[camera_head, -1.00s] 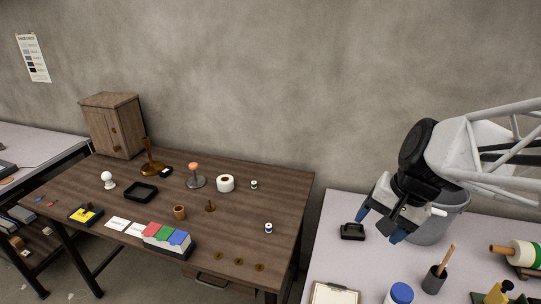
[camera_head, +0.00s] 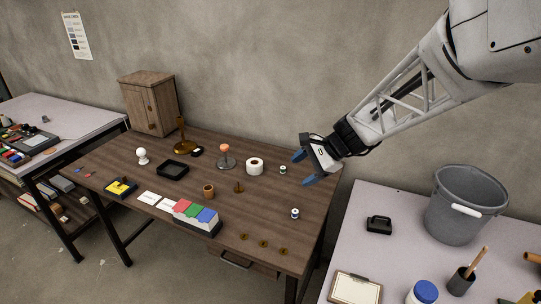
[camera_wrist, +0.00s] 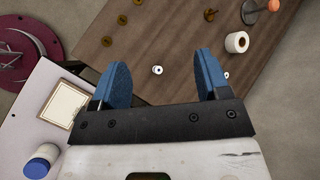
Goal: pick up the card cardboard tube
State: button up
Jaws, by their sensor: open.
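A short brown open-topped cylinder (camera_head: 208,190), which looks like the cardboard tube, stands on the dark wooden table (camera_head: 262,212) in the head view, behind the box of coloured cards. I cannot make it out in the wrist view. My gripper (camera_head: 304,168) hangs above the right end of this table, well to the right of the cylinder. Its blue fingers are apart with nothing between them. In the wrist view the open fingers (camera_wrist: 160,65) are above the table, with a small white spool (camera_wrist: 157,70) below the gap.
A white roll (camera_head: 255,166) and a stand with an orange knob (camera_head: 226,155) are behind the cylinder. A brass stamp (camera_head: 239,187) stands to its right and the card box (camera_head: 197,216) in front. A grey bucket (camera_head: 466,206) stands on the pale table at right.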

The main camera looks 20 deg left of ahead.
jog(key=w+a+f+m+g+y, duration=0.15)
jog(key=a+f, duration=0.25)
jog(key=a, duration=0.4)
jog(key=w+a+f+m+y, duration=0.1)
jog(key=w+a+f+m, duration=0.2)
jog(key=a, duration=0.4)
jog(key=m+y, duration=0.2)
jog(key=m, duration=0.1)
send_near(209, 192)
jog(key=shift+n+g, duration=0.25)
jog(key=a, duration=0.4)
jog(key=shift+f, duration=0.3)
jog(key=shift+a+f, duration=0.4)
jog(key=shift+a, duration=0.05)
jog(key=shift+s, duration=0.1)
jog(key=shift+x, duration=1.3)
jog(key=shift+a, duration=0.1)
jog(key=shift+w+x, duration=0.15)
jog(key=shift+x, duration=1.1)
jog(key=shift+w+x, duration=0.1)
jog(key=shift+x, duration=1.15)
jog(key=shift+f, duration=0.1)
